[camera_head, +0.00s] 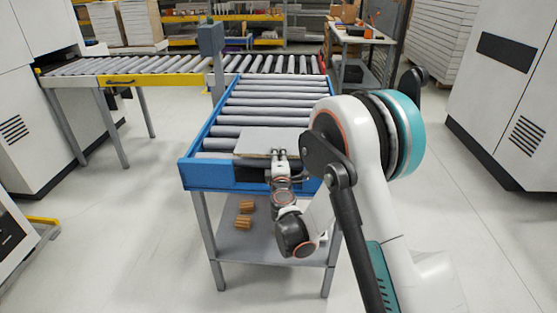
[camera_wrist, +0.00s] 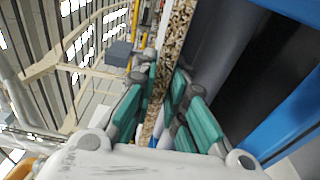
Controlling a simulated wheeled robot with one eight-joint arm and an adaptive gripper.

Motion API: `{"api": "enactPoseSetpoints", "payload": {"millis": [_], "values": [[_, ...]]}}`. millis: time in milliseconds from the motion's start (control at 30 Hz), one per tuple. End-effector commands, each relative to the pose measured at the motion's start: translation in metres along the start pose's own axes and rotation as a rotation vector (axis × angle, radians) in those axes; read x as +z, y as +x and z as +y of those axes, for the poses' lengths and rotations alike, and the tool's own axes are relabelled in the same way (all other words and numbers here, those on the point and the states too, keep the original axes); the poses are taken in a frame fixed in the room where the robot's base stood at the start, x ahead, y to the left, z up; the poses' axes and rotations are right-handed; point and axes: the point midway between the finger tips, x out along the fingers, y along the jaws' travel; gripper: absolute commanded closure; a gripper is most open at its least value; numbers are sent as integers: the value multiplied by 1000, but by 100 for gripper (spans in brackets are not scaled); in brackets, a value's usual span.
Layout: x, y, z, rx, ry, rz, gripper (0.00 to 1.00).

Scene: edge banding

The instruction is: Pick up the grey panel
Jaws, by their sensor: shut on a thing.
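The grey panel (camera_head: 262,138) is a thin flat board at the near end of the roller conveyor, lying roughly level over the rollers. In the wrist view its speckled chipboard edge (camera_wrist: 178,40) runs up between my fingers. My gripper (camera_head: 279,155) is at the panel's near edge, with its teal-padded fingers (camera_wrist: 163,88) on either side of the board, shut on it. I cannot tell whether the panel touches the rollers.
The conveyor's blue frame (camera_head: 225,176) borders the panel at the near end. Brown blocks (camera_head: 244,221) lie on the shelf below. A second roller line (camera_head: 140,64) crosses behind, with a grey post (camera_head: 212,62) at the junction. The rollers beyond the panel are clear.

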Motion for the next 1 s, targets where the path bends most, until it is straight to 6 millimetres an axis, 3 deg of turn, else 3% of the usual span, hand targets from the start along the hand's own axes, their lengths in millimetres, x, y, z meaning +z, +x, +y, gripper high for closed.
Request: {"api": "enactPoseSetpoints", "payload": {"millis": [300,500,800,1000], "values": [[0,0,84,0,-1,0,100],[0,0,129,0,0,0,100],[0,-2,163,0,-1,0,100],[0,-16,179,0,0,0,100]]}}
